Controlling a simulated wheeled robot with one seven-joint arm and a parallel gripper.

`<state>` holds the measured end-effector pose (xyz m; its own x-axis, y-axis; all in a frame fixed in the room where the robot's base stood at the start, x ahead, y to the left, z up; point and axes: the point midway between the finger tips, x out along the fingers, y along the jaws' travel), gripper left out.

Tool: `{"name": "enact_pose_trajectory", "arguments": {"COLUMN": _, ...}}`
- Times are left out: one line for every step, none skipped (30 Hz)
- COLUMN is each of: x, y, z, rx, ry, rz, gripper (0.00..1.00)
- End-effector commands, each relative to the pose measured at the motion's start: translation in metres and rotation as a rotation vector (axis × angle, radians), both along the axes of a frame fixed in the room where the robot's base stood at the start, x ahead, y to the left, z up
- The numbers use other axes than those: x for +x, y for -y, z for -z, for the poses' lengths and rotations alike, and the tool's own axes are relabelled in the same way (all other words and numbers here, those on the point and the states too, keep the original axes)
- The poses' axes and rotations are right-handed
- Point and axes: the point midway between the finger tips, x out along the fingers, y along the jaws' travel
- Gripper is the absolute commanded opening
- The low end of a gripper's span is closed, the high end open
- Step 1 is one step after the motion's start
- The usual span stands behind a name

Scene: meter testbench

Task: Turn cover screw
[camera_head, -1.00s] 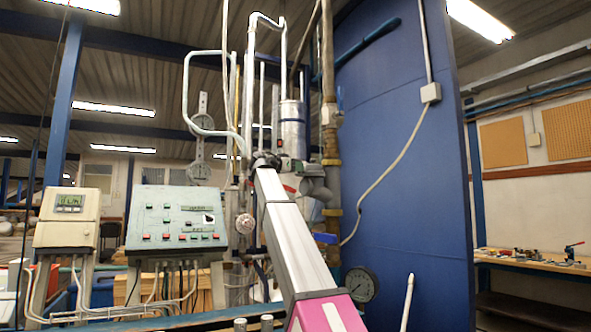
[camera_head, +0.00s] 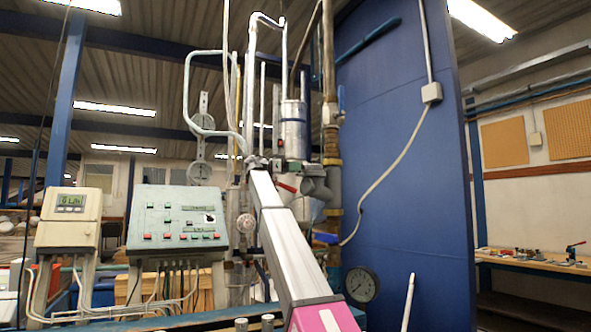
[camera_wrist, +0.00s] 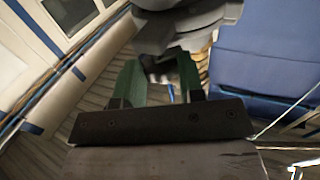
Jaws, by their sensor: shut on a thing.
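My gripper (camera_wrist: 160,68) shows in the wrist view with its two green fingers on either side of a dark grey part (camera_wrist: 165,62), which appears to be the cover screw. The gripper is shut on it, and the fingers hide much of the grip. A larger rounded grey body (camera_wrist: 190,28) lies just beyond the fingertips. In the head view my arm reaches up to the pipework, and its far end is at the grey fittings beside the vertical pipes. The cover screw cannot be made out there.
A grey valve body (camera_head: 316,188) and a brown vertical pipe (camera_head: 331,110) stand just right of my arm's end. A control box (camera_head: 177,218) and a meter display (camera_head: 68,218) are at left. A blue panel (camera_head: 405,180) fills the right. A gauge (camera_head: 362,284) sits low.

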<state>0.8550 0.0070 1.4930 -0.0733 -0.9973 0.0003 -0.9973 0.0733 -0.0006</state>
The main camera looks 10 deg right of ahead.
Motion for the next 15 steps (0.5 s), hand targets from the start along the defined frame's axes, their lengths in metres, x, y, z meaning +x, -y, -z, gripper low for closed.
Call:
{"name": "enact_pose_trajectory", "arguments": {"x": 0.0022, "y": -0.0002, "z": -0.0006, "rx": 0.0, "ry": 0.0, "rz": 0.018, "gripper": 0.12}}
{"name": "enact_pose_trajectory", "arguments": {"x": 0.0022, "y": -0.0002, "z": -0.0007, "rx": 0.0, "ry": 0.0, "rz": 0.028, "gripper": 0.12}}
{"name": "enact_pose_trajectory", "arguments": {"x": 0.002, "y": -0.0002, "z": -0.0006, "rx": 0.0, "ry": 0.0, "rz": 0.041, "gripper": 0.12}}
{"name": "enact_pose_trajectory", "arguments": {"x": 0.0019, "y": -0.0001, "z": -0.0006, "rx": 0.0, "ry": 0.0, "rz": 0.048, "gripper": 0.12}}
{"name": "enact_pose_trajectory", "arguments": {"x": 0.002, "y": -0.0001, "z": -0.0006, "rx": 0.0, "ry": 0.0, "rz": 0.054, "gripper": 0.12}}
{"name": "enact_pose_trajectory", "arguments": {"x": 0.002, "y": 0.0, "z": -0.0005, "rx": 0.0, "ry": 0.0, "rz": 0.061, "gripper": 0.12}}
{"name": "enact_pose_trajectory", "arguments": {"x": 0.0019, "y": 0.0, "z": -0.0004, "rx": 0.001, "ry": 0.0, "rz": 0.065, "gripper": 0.12}}
{"name": "enact_pose_trajectory", "arguments": {"x": 0.0018, "y": 0.0, "z": -0.0004, "rx": 0.001, "ry": 0.0, "rz": 0.068, "gripper": 0.12}}
{"name": "enact_pose_trajectory", "arguments": {"x": 0.0016, "y": 0.0, "z": -0.0003, "rx": 0.001, "ry": 0.0, "rz": 0.072, "gripper": 0.12}}
{"name": "enact_pose_trajectory", "arguments": {"x": 0.0015, "y": 0.0, "z": -0.0003, "rx": 0.001, "ry": 0.0, "rz": 0.074, "gripper": 0.12}}
{"name": "enact_pose_trajectory", "arguments": {"x": 0.0014, "y": 0.0001, "z": -0.0002, "rx": 0.001, "ry": 0.0, "rz": 0.075, "gripper": 0.12}}
{"name": "enact_pose_trajectory", "arguments": {"x": 0.0013, "y": 0.0001, "z": -0.0001, "rx": 0.001, "ry": 0.0, "rz": 0.076, "gripper": 0.12}}
{"name": "enact_pose_trajectory", "arguments": {"x": 0.0012, "y": 0.0001, "z": -0.0001, "rx": 0.001, "ry": 0.0, "rz": 0.077, "gripper": 0.12}}
{"name": "enact_pose_trajectory", "arguments": {"x": 0.0012, "y": 0.0001, "z": -0.0001, "rx": 0.001, "ry": 0.0, "rz": 0.077, "gripper": 0.12}}
{"name": "enact_pose_trajectory", "arguments": {"x": 0.0012, "y": 0.0001, "z": -0.0001, "rx": 0.001, "ry": -0.001, "rz": 0.077, "gripper": 0.12}}
